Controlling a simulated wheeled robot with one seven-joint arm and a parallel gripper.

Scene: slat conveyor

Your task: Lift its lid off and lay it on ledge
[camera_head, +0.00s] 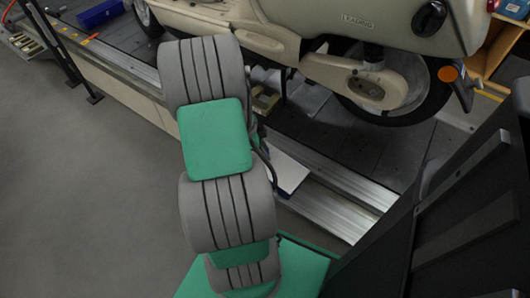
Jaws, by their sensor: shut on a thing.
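My arm, grey with green panels, reaches up through the middle of the camera_head view. My gripper is hidden behind it, so I cannot see its fingers or what they hold. A white flat thing with a dark blue edge (287,174) shows just right of my arm, by the metal strip; I cannot tell whether it is the lid. A small tan open box (265,101) with things in it is partly hidden behind my arm. A silver metal ledge (335,212) runs along the conveyor's near edge.
A cream scooter (370,85) stands on the dark slat conveyor (340,150), its wheel close to the right of my arm. A blue bin (100,13) is at the upper left. A wooden shelf (495,50) is at the upper right. Grey floor (90,200) is clear at left.

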